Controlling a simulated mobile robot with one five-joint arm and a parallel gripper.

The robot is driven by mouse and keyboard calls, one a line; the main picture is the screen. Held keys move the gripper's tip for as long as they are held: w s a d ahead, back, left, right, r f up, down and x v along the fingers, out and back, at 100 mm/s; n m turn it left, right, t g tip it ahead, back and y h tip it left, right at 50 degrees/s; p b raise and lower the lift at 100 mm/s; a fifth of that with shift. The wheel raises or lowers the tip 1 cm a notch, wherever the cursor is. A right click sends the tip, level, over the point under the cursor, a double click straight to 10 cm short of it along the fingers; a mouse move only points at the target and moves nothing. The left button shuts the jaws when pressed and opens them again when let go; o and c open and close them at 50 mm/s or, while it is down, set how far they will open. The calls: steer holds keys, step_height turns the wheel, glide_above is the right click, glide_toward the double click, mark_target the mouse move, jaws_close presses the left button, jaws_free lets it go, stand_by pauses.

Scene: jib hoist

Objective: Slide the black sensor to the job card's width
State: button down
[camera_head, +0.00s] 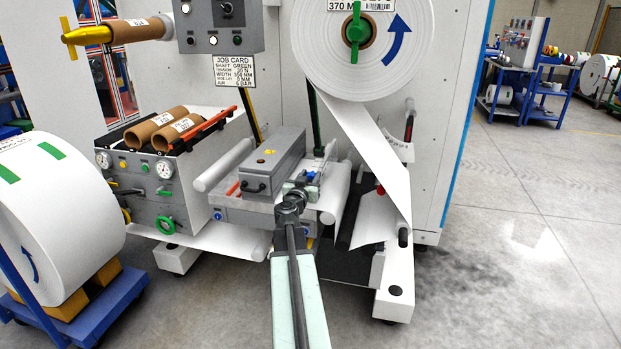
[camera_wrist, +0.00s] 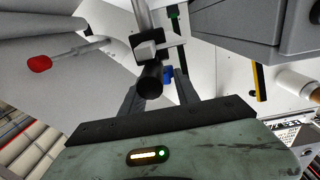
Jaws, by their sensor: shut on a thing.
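The job card (camera_head: 234,72) hangs on the machine's front below the grey control box; its small print includes a WIDTH line in mm, hard to read exactly. The black sensor (camera_wrist: 150,82) is a short dark cylinder below a grey block on a metal rod in the wrist view. My gripper (camera_wrist: 158,85) has its dark fingers on both sides of the sensor and is shut on it. In the head view my gripper (camera_head: 306,180) reaches in beside the grey box, and my wrist hides the sensor.
A grey box with a black handle (camera_head: 271,163) stands close left of my gripper. A white web (camera_head: 365,145) runs down from the large roll (camera_head: 357,45) on the right. A red knob (camera_wrist: 40,63) sticks out at left in the wrist view. Open floor lies at right.

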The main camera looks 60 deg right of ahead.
steer(key=shift+w+m+g, duration=0.1)
steer(key=shift+m+g, duration=0.4)
steer(key=shift+g, duration=0.6)
steer(key=c, duration=0.9)
jaws_free()
steer(key=shift+a, duration=0.1)
steer(key=s+a, duration=0.1)
steer(key=a, duration=0.6)
steer(key=shift+s+a, duration=0.2)
